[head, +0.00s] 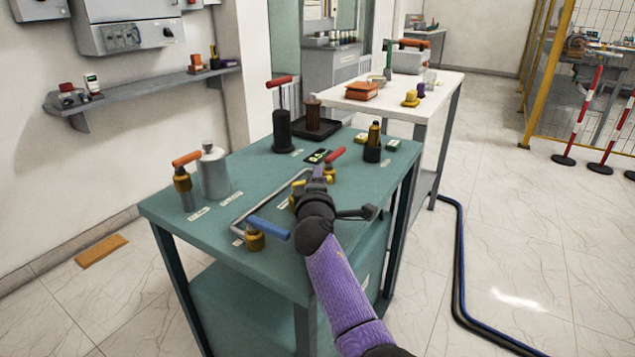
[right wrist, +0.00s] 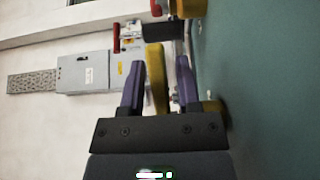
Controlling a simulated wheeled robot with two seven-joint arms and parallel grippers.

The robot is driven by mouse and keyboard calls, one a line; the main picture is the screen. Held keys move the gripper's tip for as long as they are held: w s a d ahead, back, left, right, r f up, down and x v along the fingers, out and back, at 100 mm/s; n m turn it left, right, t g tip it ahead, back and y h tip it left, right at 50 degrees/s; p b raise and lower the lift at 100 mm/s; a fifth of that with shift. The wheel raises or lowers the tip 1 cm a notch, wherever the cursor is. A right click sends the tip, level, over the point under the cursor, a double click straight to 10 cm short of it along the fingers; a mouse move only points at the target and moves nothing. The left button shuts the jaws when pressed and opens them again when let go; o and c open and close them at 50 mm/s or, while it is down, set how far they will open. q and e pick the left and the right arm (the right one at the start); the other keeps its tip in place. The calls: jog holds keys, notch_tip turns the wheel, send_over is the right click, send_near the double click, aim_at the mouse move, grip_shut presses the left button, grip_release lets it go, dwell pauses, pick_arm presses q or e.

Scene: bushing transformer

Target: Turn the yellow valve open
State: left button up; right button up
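The yellow valve (head: 294,202) is on the green table, mostly hidden behind my right gripper in the head view. In the right wrist view its yellow lever (right wrist: 155,75) stands between the two purple fingers of my right gripper (right wrist: 160,62). The fingers are apart; the lever lies close to the left finger, and a gap shows on the right finger's side. I cannot tell whether the left finger touches it. My right gripper (head: 317,178) also shows in the head view, low over the table's middle. My left gripper is not in view.
The green table (head: 180,235) also bears a blue-handled valve (head: 268,228), a red-handled valve (head: 333,158), an orange-handled valve (head: 185,175), a grey cylinder (head: 213,172) and a black tray (head: 317,130). A white table (head: 440,88) stands behind. Cables (head: 459,260) run along the floor at right.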

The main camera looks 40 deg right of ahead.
jog(key=shift+o, duration=0.5)
jog(key=shift+s, duration=0.1)
jog(key=p+v, duration=0.3)
jog(key=v, duration=0.3)
jog(key=shift+s+a+r, duration=0.15)
jog(key=shift+s+a, duration=0.35)
jog(key=shift+s, duration=0.05)
jog(key=shift+c, duration=0.3)
